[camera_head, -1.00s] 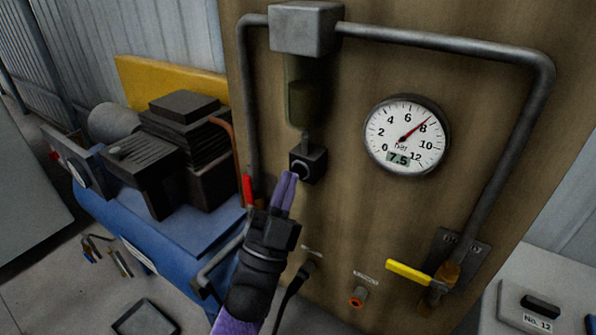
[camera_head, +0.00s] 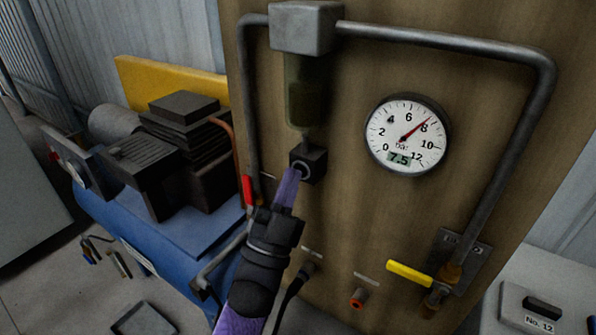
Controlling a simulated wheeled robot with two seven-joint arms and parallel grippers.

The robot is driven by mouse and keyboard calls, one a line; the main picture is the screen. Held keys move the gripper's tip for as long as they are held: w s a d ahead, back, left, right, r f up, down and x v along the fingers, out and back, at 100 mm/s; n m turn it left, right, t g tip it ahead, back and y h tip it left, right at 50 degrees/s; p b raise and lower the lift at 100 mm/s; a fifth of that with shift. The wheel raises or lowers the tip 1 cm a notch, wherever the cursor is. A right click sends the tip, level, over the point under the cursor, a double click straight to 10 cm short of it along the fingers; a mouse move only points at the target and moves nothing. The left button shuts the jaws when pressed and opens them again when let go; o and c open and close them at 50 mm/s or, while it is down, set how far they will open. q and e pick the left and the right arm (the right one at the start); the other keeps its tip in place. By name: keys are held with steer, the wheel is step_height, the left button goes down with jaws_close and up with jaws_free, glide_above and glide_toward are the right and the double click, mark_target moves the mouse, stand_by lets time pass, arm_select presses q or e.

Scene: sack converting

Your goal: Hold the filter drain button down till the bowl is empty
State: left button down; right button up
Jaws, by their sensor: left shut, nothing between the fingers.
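The filter bowl (camera_head: 306,100) hangs under a grey filter head (camera_head: 306,27) on the brown panel. It is dark and greenish, with a darker lower part; its exact liquid level is hard to read. Below it a black drain block (camera_head: 313,158) carries a round, ringed drain button (camera_head: 304,170). My left gripper (camera_head: 294,172) is shut and empty, its purple fingertips at the button's lower left and overlapping its face. I cannot tell whether they touch or press it. My right gripper is not in view.
A pressure gauge (camera_head: 407,134) reads about 7.5. Pipes frame the panel (camera_head: 480,90). A yellow-handled valve (camera_head: 409,273) is at lower right and a red handle (camera_head: 247,190) left of the block. A blue compressor (camera_head: 150,235) stands at left.

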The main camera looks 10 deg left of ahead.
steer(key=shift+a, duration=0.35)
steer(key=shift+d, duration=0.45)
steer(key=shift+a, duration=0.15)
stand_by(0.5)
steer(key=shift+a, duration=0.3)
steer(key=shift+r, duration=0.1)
arm_select(q)
steer(key=shift+s+a+p, duration=0.3)
steer(key=shift+s+p, duration=0.25)
steer(key=shift+s, duration=0.25)
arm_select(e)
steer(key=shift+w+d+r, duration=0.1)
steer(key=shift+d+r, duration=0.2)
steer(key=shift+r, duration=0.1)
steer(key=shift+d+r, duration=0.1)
